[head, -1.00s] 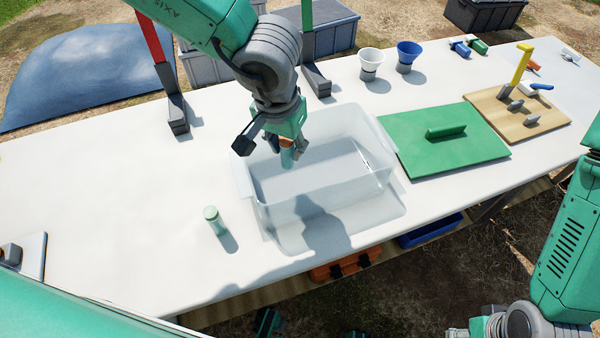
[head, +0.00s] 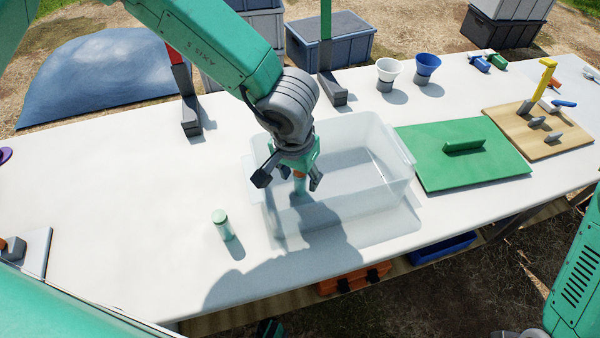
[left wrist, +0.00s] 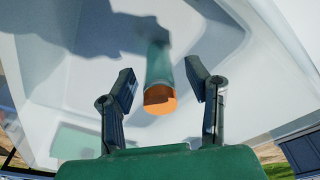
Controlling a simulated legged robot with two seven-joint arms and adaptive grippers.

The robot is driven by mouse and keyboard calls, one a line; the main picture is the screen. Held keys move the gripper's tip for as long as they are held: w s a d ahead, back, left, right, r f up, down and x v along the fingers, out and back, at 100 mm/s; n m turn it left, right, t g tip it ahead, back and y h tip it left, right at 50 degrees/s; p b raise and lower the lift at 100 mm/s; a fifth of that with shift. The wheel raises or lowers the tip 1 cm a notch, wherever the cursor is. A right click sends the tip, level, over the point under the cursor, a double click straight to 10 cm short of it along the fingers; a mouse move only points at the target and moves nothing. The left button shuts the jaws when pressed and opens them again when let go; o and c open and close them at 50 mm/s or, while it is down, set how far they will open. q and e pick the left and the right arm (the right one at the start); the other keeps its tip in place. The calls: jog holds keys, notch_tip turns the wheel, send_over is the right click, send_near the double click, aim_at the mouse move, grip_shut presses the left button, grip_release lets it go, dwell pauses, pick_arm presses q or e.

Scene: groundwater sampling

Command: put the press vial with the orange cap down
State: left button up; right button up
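The press vial with the orange cap (left wrist: 160,98) is pale green and stands between the fingers of my left gripper (left wrist: 161,88) in the left wrist view, orange end toward the camera. A gap shows on each side of it, so the fingers are open around it. In the head view the vial (head: 299,184) points down from my left gripper (head: 290,179), over the left part of a clear bin (head: 398,186). I cannot tell whether its lower end touches the bin floor.
A pale green capped vial (head: 222,225) stands on the white table (head: 120,190) left of the bin. A green board (head: 455,172) lies right of the bin, beside a wooden board (head: 545,142). A white cup (head: 388,72) and a blue cup (head: 426,67) stand behind. The left table is mostly clear.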

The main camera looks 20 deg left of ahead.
pick_arm(q)
jog(key=shift+r, duration=0.15)
notch_tip(320, 180, up, 12)
jog(key=s+p, duration=0.1)
jog(key=p, duration=0.2)
jog(key=shift+s+a, duration=0.15)
jog(key=shift+s, duration=0.2)
jog(key=shift+p, duration=0.3)
